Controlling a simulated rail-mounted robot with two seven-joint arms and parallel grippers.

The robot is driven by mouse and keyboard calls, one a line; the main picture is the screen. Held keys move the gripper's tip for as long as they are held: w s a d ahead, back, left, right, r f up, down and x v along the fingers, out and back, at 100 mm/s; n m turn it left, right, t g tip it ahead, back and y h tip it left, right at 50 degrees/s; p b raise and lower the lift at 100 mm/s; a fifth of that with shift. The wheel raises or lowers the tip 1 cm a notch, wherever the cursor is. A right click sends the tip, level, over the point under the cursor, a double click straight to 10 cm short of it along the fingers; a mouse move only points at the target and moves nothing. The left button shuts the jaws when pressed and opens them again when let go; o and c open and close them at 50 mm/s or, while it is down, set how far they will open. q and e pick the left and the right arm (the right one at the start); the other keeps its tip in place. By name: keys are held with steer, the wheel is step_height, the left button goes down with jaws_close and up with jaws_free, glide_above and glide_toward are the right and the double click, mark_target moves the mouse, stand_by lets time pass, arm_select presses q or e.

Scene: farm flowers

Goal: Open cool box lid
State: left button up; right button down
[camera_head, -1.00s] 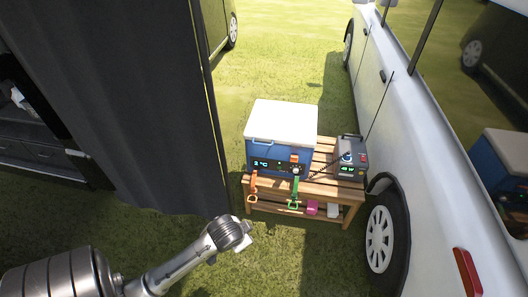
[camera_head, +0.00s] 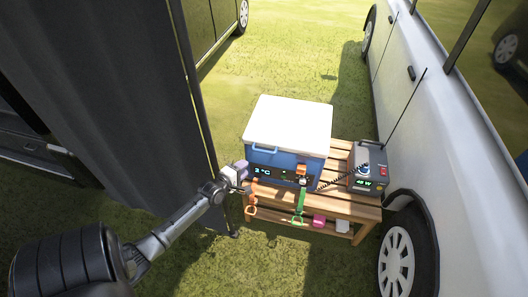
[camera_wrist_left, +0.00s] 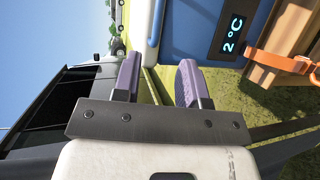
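The cool box (camera_head: 285,160) is blue with a closed white lid (camera_head: 291,122) and stands on a slatted wooden bench. A blue handle (camera_head: 266,149) shows on its front near the left, above a lit display (camera_head: 262,171) reading 2 °C. My left gripper (camera_head: 239,171) is beside the front left corner of the box, below lid height. In the left wrist view, its two purple-padded fingers (camera_wrist_left: 158,80) are apart with nothing between them. The blue box side and the display (camera_wrist_left: 232,34) lie just beyond the fingertips. My right gripper is not in view.
The wooden bench (camera_head: 336,205) carries a grey power unit (camera_head: 368,180) right of the box, with a coiled cable. Orange (camera_head: 252,198) and green (camera_head: 300,203) straps hang in front. A white van (camera_head: 450,150) stands right; a dark curtain (camera_head: 110,90) hangs left.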

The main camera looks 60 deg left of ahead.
mark_target(264, 151)
arm_select(q)
steer(key=shift+b+x, duration=2.85)
steer(key=shift+x, duration=4.3)
steer(key=shift+r, duration=0.1)
jaws_close()
